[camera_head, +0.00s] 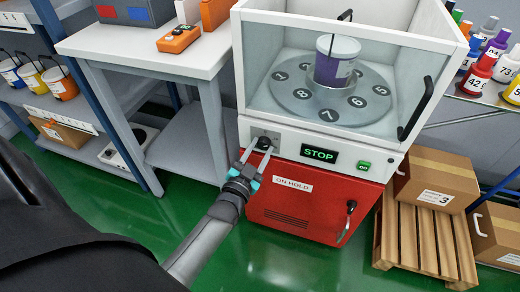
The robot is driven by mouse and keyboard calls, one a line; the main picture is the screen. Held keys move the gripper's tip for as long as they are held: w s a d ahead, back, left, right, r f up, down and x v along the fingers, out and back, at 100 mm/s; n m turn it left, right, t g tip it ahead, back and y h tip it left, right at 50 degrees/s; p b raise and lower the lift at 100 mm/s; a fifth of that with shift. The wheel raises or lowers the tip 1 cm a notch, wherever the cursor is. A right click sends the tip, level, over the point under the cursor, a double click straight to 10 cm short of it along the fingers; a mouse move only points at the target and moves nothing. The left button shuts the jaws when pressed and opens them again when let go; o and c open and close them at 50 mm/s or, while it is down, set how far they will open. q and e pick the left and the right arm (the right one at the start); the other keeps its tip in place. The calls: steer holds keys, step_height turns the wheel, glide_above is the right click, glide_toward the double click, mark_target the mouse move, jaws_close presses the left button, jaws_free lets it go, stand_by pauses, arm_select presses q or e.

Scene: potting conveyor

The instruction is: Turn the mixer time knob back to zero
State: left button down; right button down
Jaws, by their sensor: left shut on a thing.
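The mixer (340,133) stands in the middle, with a white upper body and a red lower front. Its black time knob (264,142) sits on a light plate at the left of the front panel. My left gripper (262,146) is shut on the knob, one finger on each side. The fingers hide part of the knob and its scale, so I cannot read its setting. A display reading STOP (319,153) and a green ON button (364,165) are to the right of the knob. My right gripper is not in view.
A purple and white bucket (336,64) stands on the numbered turntable (300,95) inside the clear chamber. A white table (130,48) is at the left. A wooden pallet (428,240) with cardboard boxes (436,180) is at the right. Green floor lies clear in front.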

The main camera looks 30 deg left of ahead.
arm_select(q)
steer(key=shift+n, duration=0.3)
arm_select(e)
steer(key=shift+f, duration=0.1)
arm_select(q)
steer(key=n+p, duration=0.1)
steer(key=n, duration=0.1)
steer(key=shift+n, duration=0.4)
steer(key=n, duration=0.2)
steer(key=shift+f+n, duration=0.1)
steer(key=shift+n, duration=0.3)
steer(key=n, duration=0.4)
steer(key=shift+n+y+p, duration=0.35)
steer(key=shift+n+y, duration=0.05)
steer(key=shift+n, duration=0.6)
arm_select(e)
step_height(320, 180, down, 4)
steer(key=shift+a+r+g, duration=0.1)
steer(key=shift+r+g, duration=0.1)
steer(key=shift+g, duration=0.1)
arm_select(q)
steer(key=shift+c, duration=2)
jaws_free()
steer(key=shift+t, duration=0.3)
steer(key=shift+s, duration=0.1)
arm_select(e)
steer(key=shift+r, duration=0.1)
